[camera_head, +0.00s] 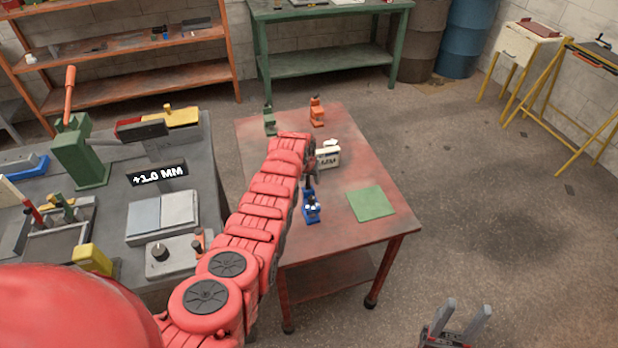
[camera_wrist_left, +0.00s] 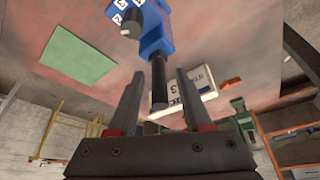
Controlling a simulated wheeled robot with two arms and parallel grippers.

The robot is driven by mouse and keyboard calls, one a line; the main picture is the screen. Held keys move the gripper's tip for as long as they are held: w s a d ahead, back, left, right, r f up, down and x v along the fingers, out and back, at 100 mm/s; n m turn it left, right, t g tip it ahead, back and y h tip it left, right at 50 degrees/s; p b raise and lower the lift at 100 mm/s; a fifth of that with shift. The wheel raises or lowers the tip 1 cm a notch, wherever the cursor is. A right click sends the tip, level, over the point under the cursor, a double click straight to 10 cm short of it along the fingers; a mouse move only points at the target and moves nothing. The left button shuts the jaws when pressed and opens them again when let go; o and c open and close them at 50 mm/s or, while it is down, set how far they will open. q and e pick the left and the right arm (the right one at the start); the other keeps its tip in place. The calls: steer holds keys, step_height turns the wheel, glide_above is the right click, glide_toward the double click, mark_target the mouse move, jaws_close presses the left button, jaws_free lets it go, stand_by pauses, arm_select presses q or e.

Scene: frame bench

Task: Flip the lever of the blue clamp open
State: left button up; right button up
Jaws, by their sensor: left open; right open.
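The blue clamp (camera_head: 312,210) stands on the red table, near its middle front. My left arm crosses over the table from the left, and its gripper (camera_head: 310,172) is just behind and above the clamp. In the left wrist view the blue clamp (camera_wrist_left: 158,28) is at the top, and its dark lever (camera_wrist_left: 159,85) points down between the two fingers. The left gripper (camera_wrist_left: 158,76) is open around the lever, with a gap showing on both sides. My right gripper (camera_head: 465,322) is open and empty at the bottom right, away from the table.
The red table (camera_head: 375,160) also holds a green square (camera_head: 371,203), a white block (camera_head: 328,155), an orange clamp (camera_head: 317,112) and a green clamp (camera_head: 270,120). A grey bench (camera_head: 200,155) with tools stands to the left. The floor right of the table is free.

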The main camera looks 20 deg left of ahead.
arm_select(q)
steer(key=shift+c, duration=0.2)
jaws_close()
stand_by(1.1)
